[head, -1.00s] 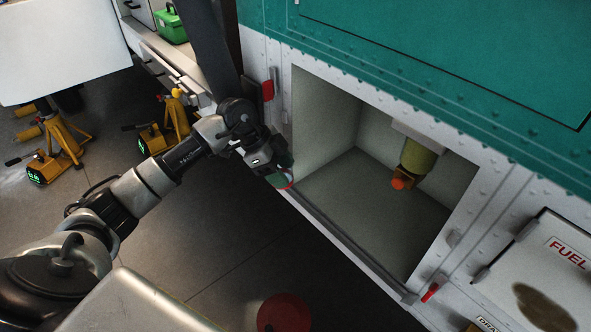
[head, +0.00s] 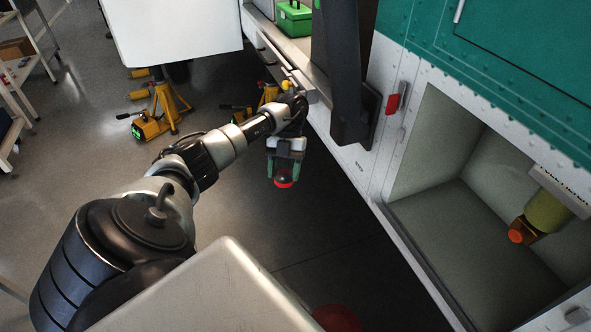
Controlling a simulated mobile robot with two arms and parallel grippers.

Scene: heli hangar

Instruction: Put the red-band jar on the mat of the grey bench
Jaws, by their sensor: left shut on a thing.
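My left gripper (head: 284,168) is shut on the red-band jar (head: 284,180). The jar shows a dark round top and a red band between the fingers, and the fingers hide part of its sides. The gripper holds it in the air over the dark floor, left of the open compartment (head: 470,240) in the white and teal wall. I cannot make out the grey bench or its mat for certain in this view. My right gripper is not in view.
A green box (head: 294,19) sits on a ledge. Yellow jacks (head: 158,110) stand on the floor. A shelf cart (head: 20,90) is far left, with clear floor before it.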

